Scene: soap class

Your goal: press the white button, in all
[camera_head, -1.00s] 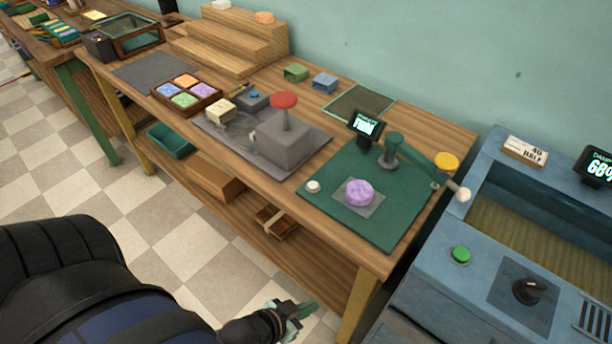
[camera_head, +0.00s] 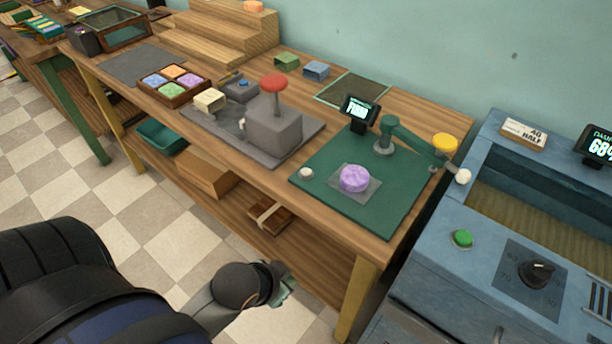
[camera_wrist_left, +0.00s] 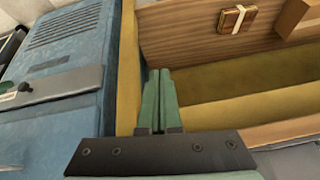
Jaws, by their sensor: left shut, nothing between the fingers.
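The white button (camera_head: 306,173) is a small round knob at the front left corner of the green mat (camera_head: 398,222) on the wooden table. A purple soap (camera_head: 354,179) sits on a small grey square plate to its right on the mat. My left gripper (camera_head: 288,284) is low in front of the table, below the tabletop and well apart from the button. In the left wrist view its green fingers (camera_wrist_left: 159,85) are together with nothing between them. The wrist view does not show the button. My right gripper is in neither current view.
A grey press with a red knob (camera_head: 273,82) is left of the mat. A blue cabinet (camera_head: 440,270) stands right of the table. The table leg (camera_head: 357,298) is near my gripper.

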